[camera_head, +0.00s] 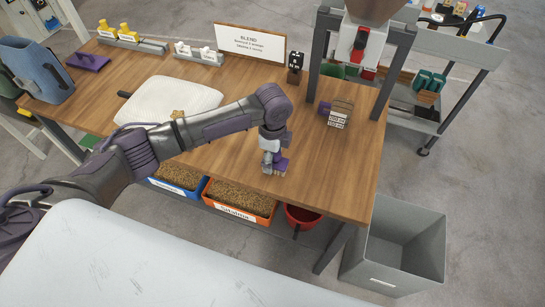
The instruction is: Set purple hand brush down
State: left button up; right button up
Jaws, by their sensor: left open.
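My left arm reaches in from the left, and its gripper (271,160) points down over the front part of the wooden table (225,135). The gripper is open. A small purple piece (283,164) shows right at the fingers, on or just above the tabletop; it looks like part of the purple hand brush, but the gripper hides much of it. I cannot tell whether the fingers touch it. My right gripper is out of view.
A white sack (168,99) lies left of the gripper. A purple flat tool (88,61) lies at the back left. A labelled block (340,113) stands right of the gripper by the frame post (393,75). A grey bin (395,245) stands on the floor.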

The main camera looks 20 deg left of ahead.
pick_arm(q)
notch_tip(320, 180, up, 12)
jog(key=shift+f+b, duration=0.2)
jog(key=shift+b, duration=0.5)
